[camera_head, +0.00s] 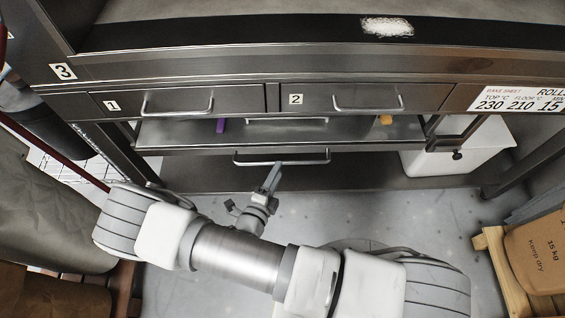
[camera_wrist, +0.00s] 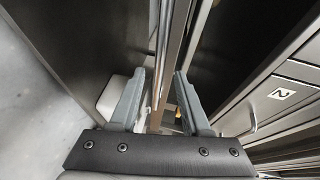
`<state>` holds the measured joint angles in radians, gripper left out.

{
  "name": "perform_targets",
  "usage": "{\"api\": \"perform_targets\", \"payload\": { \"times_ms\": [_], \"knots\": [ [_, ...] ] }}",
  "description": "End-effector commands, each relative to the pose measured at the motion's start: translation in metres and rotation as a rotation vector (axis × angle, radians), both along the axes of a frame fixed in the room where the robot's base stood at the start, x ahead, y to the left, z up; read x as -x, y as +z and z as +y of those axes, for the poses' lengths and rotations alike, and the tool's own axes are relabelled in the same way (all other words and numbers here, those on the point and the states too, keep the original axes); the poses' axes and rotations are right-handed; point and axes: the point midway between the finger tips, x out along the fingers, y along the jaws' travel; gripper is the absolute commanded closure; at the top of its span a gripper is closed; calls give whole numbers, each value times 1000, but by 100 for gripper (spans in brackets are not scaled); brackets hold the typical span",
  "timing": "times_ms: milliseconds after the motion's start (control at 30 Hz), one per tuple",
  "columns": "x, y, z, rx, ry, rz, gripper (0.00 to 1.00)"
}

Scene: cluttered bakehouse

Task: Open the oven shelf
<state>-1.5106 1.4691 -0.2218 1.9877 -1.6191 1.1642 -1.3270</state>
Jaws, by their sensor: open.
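The oven shelf (camera_head: 345,130) is a grey metal sheet under the two numbered drawers. Its front edge stands out forward of the drawer fronts. A bar handle (camera_head: 312,160) runs along its front, and in the wrist view the bar (camera_wrist: 163,45) runs lengthwise up the picture. My gripper (camera_head: 274,172) is at the middle of this handle, below the shelf edge. In the wrist view my gripper (camera_wrist: 159,76) is open, with one finger on each side of the bar's line. I cannot tell whether either finger touches it.
Drawers 1 (camera_head: 177,101) and 2 (camera_head: 368,98) are shut above the shelf. A purple item (camera_head: 220,125) and a yellowish item (camera_head: 385,119) lie under them. A white bin (camera_head: 460,150) stands at right. A sack (camera_head: 540,245) on a wooden pallet is at lower right.

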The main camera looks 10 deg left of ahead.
Motion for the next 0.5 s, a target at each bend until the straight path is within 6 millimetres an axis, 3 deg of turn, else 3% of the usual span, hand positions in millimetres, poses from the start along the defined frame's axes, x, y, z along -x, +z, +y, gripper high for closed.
{"api": "perform_targets", "payload": {
  "times_ms": [200, 500],
  "knots": [
    [-36, -8, -7, -1, -3, 0, 53],
    [-50, -9, -8, -2, -1, 1, 53]
  ]
}}
